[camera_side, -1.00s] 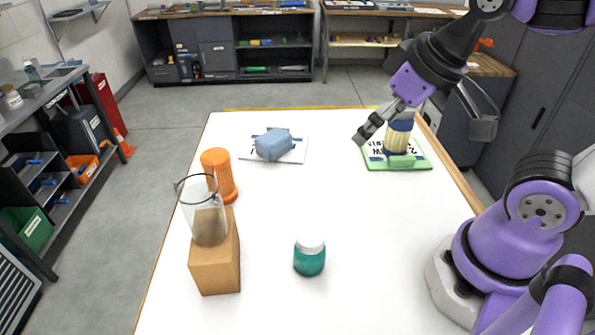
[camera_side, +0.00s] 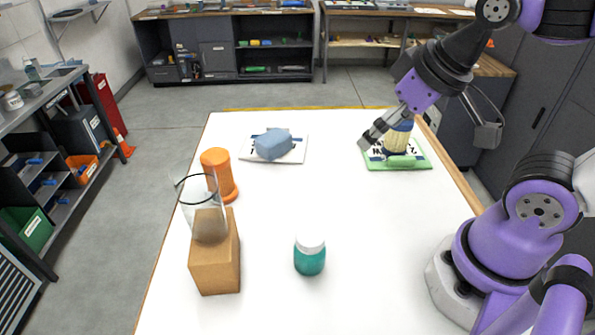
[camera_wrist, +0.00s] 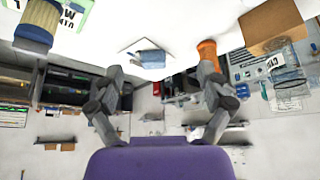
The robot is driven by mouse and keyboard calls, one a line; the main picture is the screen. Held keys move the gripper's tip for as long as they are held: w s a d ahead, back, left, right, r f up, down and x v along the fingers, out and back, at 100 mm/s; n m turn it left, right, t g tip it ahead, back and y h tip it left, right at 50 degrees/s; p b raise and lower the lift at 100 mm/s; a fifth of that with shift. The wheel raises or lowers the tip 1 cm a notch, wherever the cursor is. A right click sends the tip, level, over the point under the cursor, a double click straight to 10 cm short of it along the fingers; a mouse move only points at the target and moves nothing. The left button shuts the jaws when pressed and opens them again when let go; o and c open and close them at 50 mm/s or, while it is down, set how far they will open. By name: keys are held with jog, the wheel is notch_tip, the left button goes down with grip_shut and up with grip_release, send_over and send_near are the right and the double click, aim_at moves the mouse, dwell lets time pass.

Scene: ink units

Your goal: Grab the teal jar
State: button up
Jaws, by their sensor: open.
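The teal jar (camera_side: 309,260) with a white lid stands upright on the white table, near the front middle in the side view. I do not see it in the wrist view. My gripper (camera_side: 428,140) is open and empty, above the table's far right part. It is well behind and to the right of the jar, clearly apart from it. In the wrist view my gripper (camera_wrist: 162,72) shows two spread fingers with nothing between them.
A glass beaker (camera_side: 205,220) stands on a cardboard-brown block (camera_side: 215,270) left of the jar. An orange container (camera_side: 219,172) is behind it. A blue lump (camera_side: 273,143) lies on a printed sheet. A blue-and-cream canister (camera_side: 398,142) stands on a green-edged card (camera_side: 410,164). The table's middle is clear.

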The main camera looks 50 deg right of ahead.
jog(key=shift+o, duration=0.6)
jog(key=n+g+y, duration=0.2)
jog(key=n+g, duration=0.1)
jog(key=n, duration=0.5)
send_near(312, 235)
jog(key=w+f, duration=0.2)
jog(key=shift+n+g, duration=0.3)
jog(key=shift+n, duration=0.2)
jog(key=x, duration=0.4)
jog(key=shift+s+a+f, duration=0.25)
jog(key=shift+s+a, duration=0.05)
jog(key=shift+s, duration=0.05)
jog(key=shift+x, duration=3.1)
jog(key=shift+s, duration=0.15)
jog(key=c, duration=1.3)
